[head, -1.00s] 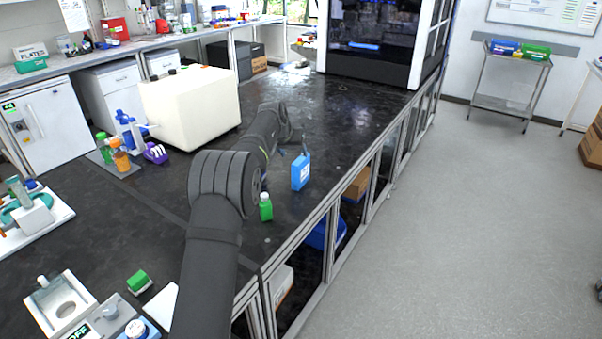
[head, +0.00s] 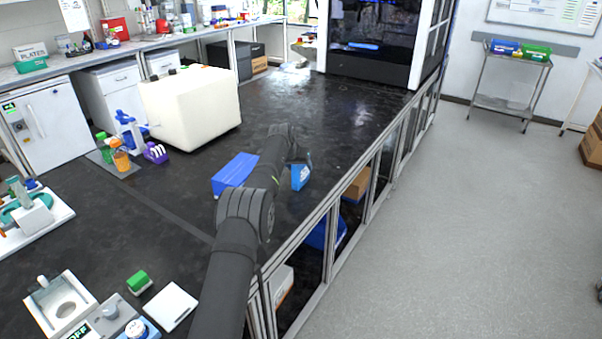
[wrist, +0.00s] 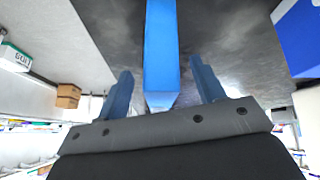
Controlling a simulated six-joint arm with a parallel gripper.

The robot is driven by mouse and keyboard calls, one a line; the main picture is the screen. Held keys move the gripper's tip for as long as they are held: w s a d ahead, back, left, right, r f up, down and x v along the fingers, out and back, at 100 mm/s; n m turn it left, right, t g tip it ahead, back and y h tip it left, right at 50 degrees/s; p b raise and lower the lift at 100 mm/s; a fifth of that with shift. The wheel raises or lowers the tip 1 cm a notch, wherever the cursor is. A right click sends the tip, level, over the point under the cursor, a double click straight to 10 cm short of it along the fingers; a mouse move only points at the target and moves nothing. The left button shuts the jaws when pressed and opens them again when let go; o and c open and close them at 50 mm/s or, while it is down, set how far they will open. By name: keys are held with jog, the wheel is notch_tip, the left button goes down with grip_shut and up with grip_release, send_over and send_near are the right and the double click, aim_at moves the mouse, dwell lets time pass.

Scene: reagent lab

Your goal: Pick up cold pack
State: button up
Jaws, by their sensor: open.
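The cold pack, a blue slab (head: 301,175), stands upright on the black bench near its right edge in the head view. In the wrist view the cold pack (wrist: 161,50) is a bright blue strip in the middle, between the two blue-grey fingers. My gripper (wrist: 160,82) is open, with one finger on each side of the pack and a visible gap on both sides. In the head view my arm partly hides the pack and most of my gripper.
A blue box (head: 236,173) lies on the bench left of my arm. A large cream-coloured container (head: 190,108) stands further back. An orange-topped bottle (head: 120,158) and a purple rack (head: 155,153) stand left of it.

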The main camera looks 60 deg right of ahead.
jog(key=shift+d+f, duration=0.25)
jog(key=shift+f, duration=0.15)
grip_shut()
jog(key=shift+r, duration=0.2)
